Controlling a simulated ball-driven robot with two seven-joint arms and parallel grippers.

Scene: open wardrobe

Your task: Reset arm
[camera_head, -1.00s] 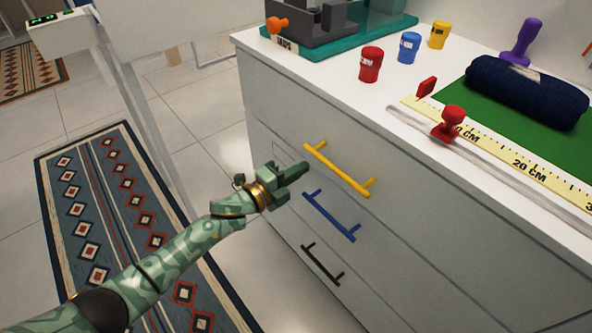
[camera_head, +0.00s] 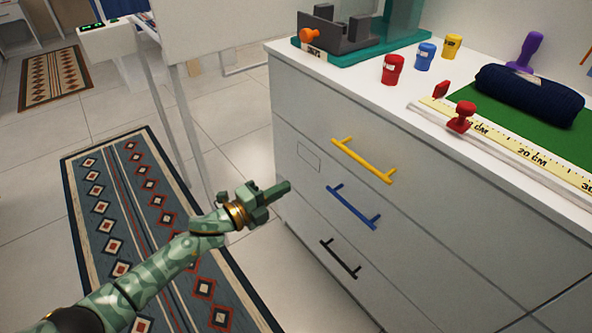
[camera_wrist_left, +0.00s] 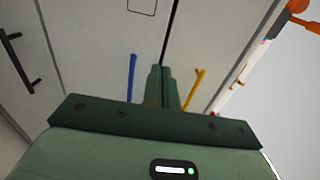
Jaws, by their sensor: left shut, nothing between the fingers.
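My left gripper (camera_head: 272,192) is shut and empty in the head view. It is left of the drawer cabinet's front, apart from the handles. In the left wrist view its closed fingers (camera_wrist_left: 163,85) point at the drawer fronts, between the blue handle (camera_wrist_left: 132,78) and the yellow handle (camera_wrist_left: 194,88). In the head view the cabinet (camera_head: 300,131) carries a yellow handle (camera_head: 362,160) on top, a blue handle (camera_head: 353,207) in the middle and a black handle (camera_head: 340,258) at the bottom. The drawers look closed. My right gripper is not seen.
On the cabinet top stand a red container (camera_head: 392,69), a blue container (camera_head: 424,57) and a yellow container (camera_head: 452,46). A red-handled stamp (camera_head: 461,117), a ruler (camera_head: 518,147) and a dark blue roll (camera_head: 530,94) lie to the right. Patterned rugs (camera_head: 130,215) cover the floor at left.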

